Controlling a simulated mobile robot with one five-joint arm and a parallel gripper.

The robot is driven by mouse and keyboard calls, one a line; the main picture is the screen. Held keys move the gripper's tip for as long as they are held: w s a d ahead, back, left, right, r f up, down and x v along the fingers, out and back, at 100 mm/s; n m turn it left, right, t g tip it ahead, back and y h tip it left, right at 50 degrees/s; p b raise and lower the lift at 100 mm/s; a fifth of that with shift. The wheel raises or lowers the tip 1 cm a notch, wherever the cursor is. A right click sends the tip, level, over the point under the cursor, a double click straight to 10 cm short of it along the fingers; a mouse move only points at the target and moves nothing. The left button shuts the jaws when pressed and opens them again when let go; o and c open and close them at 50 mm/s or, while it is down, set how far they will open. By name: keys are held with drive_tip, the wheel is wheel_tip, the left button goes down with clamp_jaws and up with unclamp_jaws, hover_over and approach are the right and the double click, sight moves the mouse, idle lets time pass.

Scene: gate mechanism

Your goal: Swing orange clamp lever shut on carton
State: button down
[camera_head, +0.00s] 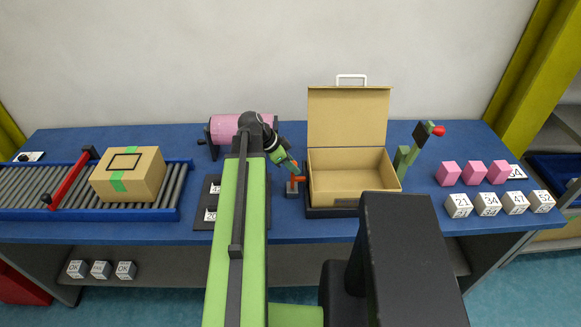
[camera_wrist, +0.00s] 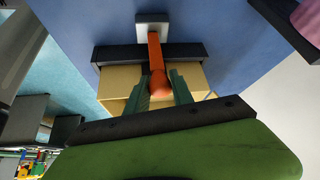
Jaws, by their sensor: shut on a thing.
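The orange clamp lever (camera_head: 299,179) stands on a small dark block with a light top, just left of the tan carton (camera_head: 350,172). In the wrist view the orange lever (camera_wrist: 155,50) runs from its grey base (camera_wrist: 152,18) to a rounded end between my green fingers. My gripper (camera_head: 291,168) is shut on that end; the fingers also show in the wrist view (camera_wrist: 159,88). The carton is open, its lid upright with a white handle, and sits in a dark tray (camera_head: 330,212). In the wrist view the carton (camera_wrist: 118,82) lies behind my fingers.
A red-knobbed green and black lever (camera_head: 430,131) stands right of the carton. A pink cylinder (camera_head: 226,128) is behind my arm. A conveyor with a taped box (camera_head: 128,174) and red bar (camera_head: 69,178) is left. Pink blocks (camera_head: 474,172) and numbered white cubes (camera_head: 487,204) sit right.

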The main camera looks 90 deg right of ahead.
drive_tip(key=shift+s, duration=0.2)
drive_tip(key=c, duration=1.1)
unclamp_jaws()
drive_tip(key=shift+s+d, duration=0.1)
drive_tip(key=shift+s, duration=0.1)
drive_tip(key=shift+w, duration=0.15)
drive_tip(key=shift+w+r, duration=0.1)
drive_tip(key=p+v, duration=1.4)
drive_tip(key=v, duration=0.3)
drive_tip(key=shift+p, duration=0.3)
drive_tip(key=shift+w, duration=0.1)
